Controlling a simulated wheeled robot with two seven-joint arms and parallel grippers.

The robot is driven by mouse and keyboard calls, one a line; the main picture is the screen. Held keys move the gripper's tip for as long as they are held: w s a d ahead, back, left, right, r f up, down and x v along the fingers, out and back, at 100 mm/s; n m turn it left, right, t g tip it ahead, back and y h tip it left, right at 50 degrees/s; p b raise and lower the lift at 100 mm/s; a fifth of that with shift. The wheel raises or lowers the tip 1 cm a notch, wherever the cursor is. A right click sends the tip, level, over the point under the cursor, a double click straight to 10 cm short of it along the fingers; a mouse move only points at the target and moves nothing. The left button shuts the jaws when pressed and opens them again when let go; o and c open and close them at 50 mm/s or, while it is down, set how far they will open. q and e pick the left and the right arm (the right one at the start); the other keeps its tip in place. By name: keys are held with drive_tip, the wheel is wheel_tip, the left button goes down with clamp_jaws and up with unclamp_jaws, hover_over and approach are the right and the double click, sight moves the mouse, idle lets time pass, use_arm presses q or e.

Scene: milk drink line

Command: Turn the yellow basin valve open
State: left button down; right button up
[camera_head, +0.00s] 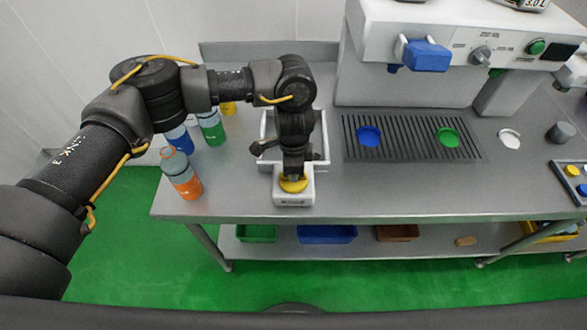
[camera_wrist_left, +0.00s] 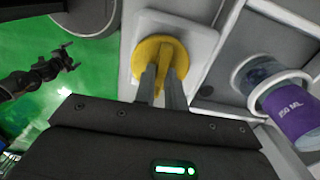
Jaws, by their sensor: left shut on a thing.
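The yellow basin valve (camera_head: 296,186) sits on a white block (camera_head: 294,199) at the table's front edge, before the white-rimmed basin (camera_head: 324,150). In the left wrist view, its round yellow knob (camera_wrist_left: 146,52) has a raised bar across it. My left gripper (camera_head: 293,174) points down onto the knob. Its two fingers (camera_wrist_left: 161,82) are shut on the bar in the left wrist view. The arm covers part of the valve and basin in the head view. My right gripper (camera_wrist_left: 70,58) shows small in the left wrist view, its fingers apart and empty.
Bottles with orange (camera_head: 187,186), blue (camera_head: 180,140) and green (camera_head: 212,131) labels stand left of the basin. A purple-labelled container (camera_wrist_left: 292,110) shows beside the valve block in the left wrist view. A grey drip grate (camera_head: 400,154) lies to the right, under the white machine (camera_head: 385,25).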

use_arm(q)
drive_tip(key=c, duration=1.5)
unclamp_jaws()
drive_tip(key=shift+o, duration=0.2)
wheel_tip(320, 180, up, 11)
drive_tip(key=b, duration=0.2)
drive_tip(key=shift+f, duration=0.1)
